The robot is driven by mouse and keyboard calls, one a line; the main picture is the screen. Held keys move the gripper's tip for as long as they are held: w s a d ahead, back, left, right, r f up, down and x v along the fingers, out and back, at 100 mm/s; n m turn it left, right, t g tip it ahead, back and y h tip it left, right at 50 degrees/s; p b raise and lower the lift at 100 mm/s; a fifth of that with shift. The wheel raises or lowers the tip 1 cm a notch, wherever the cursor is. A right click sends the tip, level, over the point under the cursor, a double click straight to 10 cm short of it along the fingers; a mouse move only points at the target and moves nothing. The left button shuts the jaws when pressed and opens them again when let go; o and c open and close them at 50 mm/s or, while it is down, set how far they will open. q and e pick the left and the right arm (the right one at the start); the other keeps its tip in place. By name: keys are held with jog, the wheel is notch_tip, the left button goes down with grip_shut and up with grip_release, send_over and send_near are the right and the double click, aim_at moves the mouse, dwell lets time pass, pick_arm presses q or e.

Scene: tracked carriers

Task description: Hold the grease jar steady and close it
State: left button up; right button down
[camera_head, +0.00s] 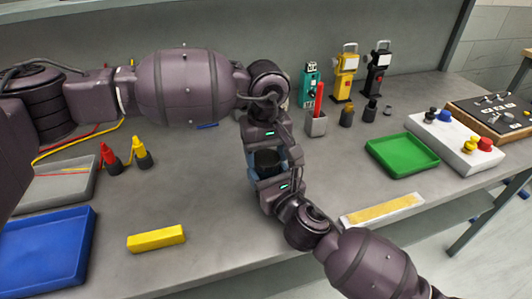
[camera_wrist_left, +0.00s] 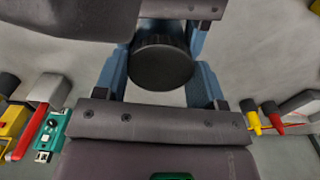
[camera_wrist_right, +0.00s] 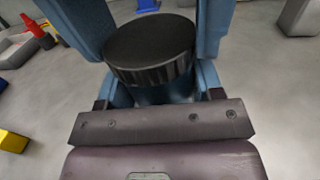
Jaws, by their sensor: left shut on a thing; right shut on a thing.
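The grease jar has a black ridged lid (camera_head: 268,159), standing between my two grippers over the bench. In the left wrist view, the round lid (camera_wrist_left: 162,65) lies between the blue fingers of my left gripper (camera_head: 265,149). In the right wrist view, the lid (camera_wrist_right: 150,48) sits on top of the jar body (camera_wrist_right: 165,94). My right gripper (camera_head: 268,175) is shut on the body from the front. My left gripper is shut around the lid from the far side. The fingers hide most of the body, and I cannot tell how tightly the lid is seated.
A yellow block (camera_head: 156,238) and blue tray (camera_head: 45,255) are at left, near red (camera_head: 110,157) and yellow (camera_head: 142,155) bottles. A pen cup (camera_head: 316,124), upright devices (camera_head: 345,75), a green tray (camera_head: 402,155) and a white strip (camera_head: 382,210) are at right. Bare bench surrounds the jar.

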pick_arm(q)
jog(key=o, duration=1)
jog(key=shift+r, duration=2.25)
jog(key=shift+c, duration=0.3)
